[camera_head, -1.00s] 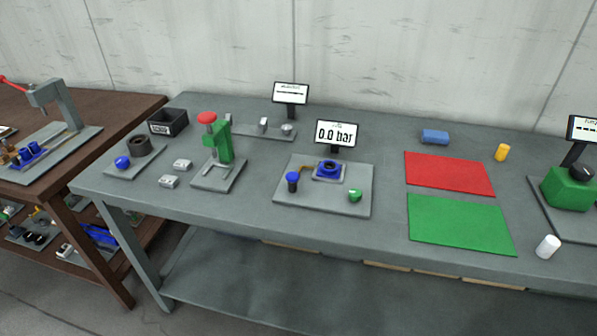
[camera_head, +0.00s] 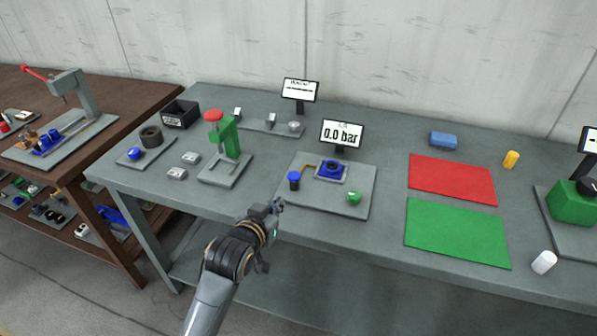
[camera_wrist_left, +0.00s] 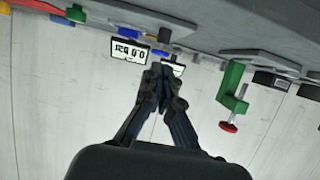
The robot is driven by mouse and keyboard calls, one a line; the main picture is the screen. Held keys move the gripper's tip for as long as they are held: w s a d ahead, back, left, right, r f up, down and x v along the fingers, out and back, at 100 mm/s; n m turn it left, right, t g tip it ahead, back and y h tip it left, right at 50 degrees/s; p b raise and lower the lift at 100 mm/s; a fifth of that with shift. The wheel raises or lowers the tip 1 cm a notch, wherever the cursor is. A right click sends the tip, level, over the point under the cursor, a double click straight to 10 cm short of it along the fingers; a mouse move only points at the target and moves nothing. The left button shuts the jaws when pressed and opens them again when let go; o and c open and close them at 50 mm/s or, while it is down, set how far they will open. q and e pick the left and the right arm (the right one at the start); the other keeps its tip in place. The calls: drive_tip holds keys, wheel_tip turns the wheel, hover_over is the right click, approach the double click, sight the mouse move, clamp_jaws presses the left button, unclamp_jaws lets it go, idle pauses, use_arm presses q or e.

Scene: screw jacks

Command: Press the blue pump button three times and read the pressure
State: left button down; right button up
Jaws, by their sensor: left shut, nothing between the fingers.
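The blue pump button (camera_head: 294,177) is a small blue cap on a dark post at the left of a grey plate (camera_head: 345,205). The pressure display (camera_head: 342,134) behind the plate reads 0.0 bar. A blue ring-shaped part (camera_head: 331,169) sits on the plate, and a green button (camera_head: 354,198) is at its front right. My left gripper (camera_head: 276,206) is shut and empty, near the table's front edge, below and left of the blue button and apart from it. In the left wrist view the shut fingers (camera_wrist_left: 160,72) point toward the display (camera_wrist_left: 128,50), which appears upside down. My right gripper is not in view.
A green press with a red knob (camera_head: 214,116) stands left of the plate. Two small grey blocks (camera_head: 177,173) lie beside it. Red (camera_head: 452,179) and green (camera_head: 457,233) mats lie to the right.

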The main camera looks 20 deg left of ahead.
use_arm(q)
wheel_tip(320, 180, up, 6)
drive_tip(key=w+t, duration=0.1)
drive_tip(key=w, duration=0.1)
drive_tip(key=shift+a+f+t, duration=0.15)
drive_tip(key=shift+t, duration=0.15)
drive_tip(key=p, duration=0.2)
hover_over(294, 176)
drive_tip(key=s, duration=0.2)
wheel_tip(294, 176, down, 2)
wheel_tip(294, 176, down, 4)
drive_tip(key=shift+r, duration=0.2)
drive_tip(key=shift+f, duration=0.45)
